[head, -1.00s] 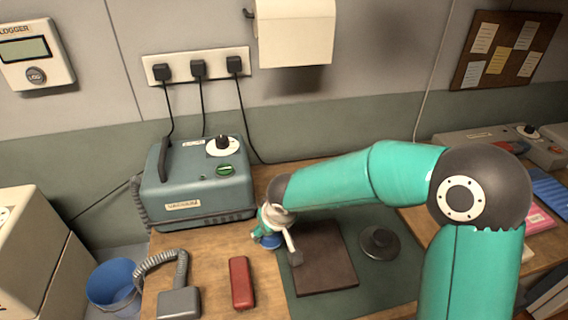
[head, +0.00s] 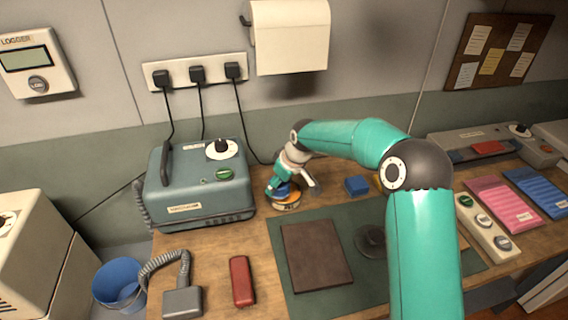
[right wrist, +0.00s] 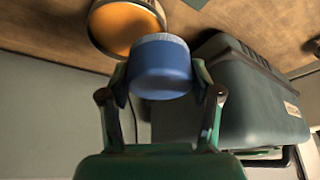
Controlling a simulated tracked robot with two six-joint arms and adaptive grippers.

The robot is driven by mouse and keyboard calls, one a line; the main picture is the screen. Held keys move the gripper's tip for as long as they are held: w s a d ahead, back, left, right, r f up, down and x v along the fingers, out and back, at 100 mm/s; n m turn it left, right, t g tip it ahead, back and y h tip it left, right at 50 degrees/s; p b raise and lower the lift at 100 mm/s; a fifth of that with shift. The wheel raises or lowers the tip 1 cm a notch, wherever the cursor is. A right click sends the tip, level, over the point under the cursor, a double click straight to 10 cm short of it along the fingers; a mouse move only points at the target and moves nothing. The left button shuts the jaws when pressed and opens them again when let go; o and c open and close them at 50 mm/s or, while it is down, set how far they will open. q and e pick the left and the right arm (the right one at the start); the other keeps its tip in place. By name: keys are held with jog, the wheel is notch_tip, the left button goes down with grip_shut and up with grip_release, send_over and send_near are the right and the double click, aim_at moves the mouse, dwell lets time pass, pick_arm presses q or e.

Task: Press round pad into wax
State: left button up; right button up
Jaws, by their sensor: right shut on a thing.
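My right gripper (head: 280,190) is at the back of the bench, just right of the grey-blue vacuum unit. It is shut on the round pad, a blue cylinder with a pale face (right wrist: 160,68), seen between the fingers in the right wrist view. The wax is orange, in a round open tin (head: 287,206), and also shows in the right wrist view (right wrist: 128,24). The pad is close above the tin's left part in the head view; I cannot tell whether it touches the wax. My left gripper is not in view.
The vacuum unit (head: 195,185) stands close left of my right gripper. A brown slab (head: 316,254) and a dark round knobbed piece (head: 370,242) are on the green mat (head: 277,238). A blue block (head: 356,186) is behind it. A red bar (head: 241,281) lies in front.

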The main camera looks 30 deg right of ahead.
jog(key=w+d+n, duration=0.1)
jog(key=w+d+r+n+p, duration=0.1)
jog(key=w+d, duration=0.1)
jog(key=shift+w+d+g+y, duration=0.2)
jog(key=shift+w+g+y, duration=0.1)
jog(key=shift+y, duration=0.1)
jog(key=shift+f+b, duration=2.05)
jog(key=shift+f, duration=0.8)
jog(key=shift+s+f+b, duration=0.1)
jog(key=shift+f+b, duration=0.25)
jog(key=shift+f, duration=0.15)
jog(key=shift+r, duration=0.1)
notch_tip(320, 180, up, 7)
jog(key=p, duration=0.4)
jog(key=shift+p, duration=0.4)
dwell(0.5)
